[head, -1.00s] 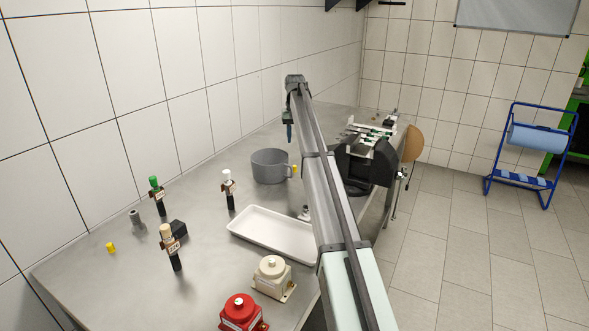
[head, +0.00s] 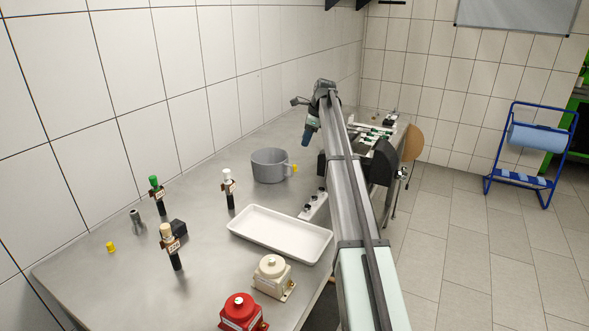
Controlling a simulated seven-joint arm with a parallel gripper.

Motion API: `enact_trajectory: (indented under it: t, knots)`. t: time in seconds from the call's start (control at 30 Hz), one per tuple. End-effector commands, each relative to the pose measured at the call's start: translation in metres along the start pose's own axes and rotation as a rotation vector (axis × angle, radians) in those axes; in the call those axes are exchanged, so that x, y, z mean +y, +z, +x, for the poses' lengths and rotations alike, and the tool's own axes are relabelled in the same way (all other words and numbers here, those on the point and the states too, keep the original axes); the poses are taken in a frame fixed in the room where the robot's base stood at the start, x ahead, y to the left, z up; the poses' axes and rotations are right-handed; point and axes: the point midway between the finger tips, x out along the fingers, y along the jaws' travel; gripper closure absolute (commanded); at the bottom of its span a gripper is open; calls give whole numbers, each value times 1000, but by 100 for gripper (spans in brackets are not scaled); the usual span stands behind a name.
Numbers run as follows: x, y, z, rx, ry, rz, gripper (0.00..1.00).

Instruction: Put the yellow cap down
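A small yellow cap (head: 110,247) stands on the steel table at the far left, well away from my arm. Another small yellow piece (head: 295,168) shows at the right side of the grey pot, by its handle; I cannot tell whether it is a cap or whether it touches the pot. My gripper (head: 306,139) hangs from the arm's far end, above the back of the table, behind and to the right of the pot. It is small and dark here, so its fingers cannot be made out, and I see no yellow in it.
The grey pot (head: 269,166) stands mid-table, with an empty white tray (head: 245,236) in front. Labelled holders with green (head: 154,181), white (head: 227,174) and cream (head: 166,230) tops stand at left. Red (head: 240,313) and cream (head: 273,278) pump-like units sit at the front edge.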

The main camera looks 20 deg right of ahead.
Motion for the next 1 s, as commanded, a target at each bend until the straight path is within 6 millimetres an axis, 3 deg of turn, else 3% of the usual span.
enact_trajectory:
  t: [0.2, 0.47, 0.67, 1.0]
  knots:
    - [4, -6, -5, -49, -16, 288, 66]
    - [5, -8, -2, -67, -18, 393, 66]
    - [4, -6, 19, -66, -17, 392, 66]
    - [2, -2, 72, -66, -17, 390, 66]
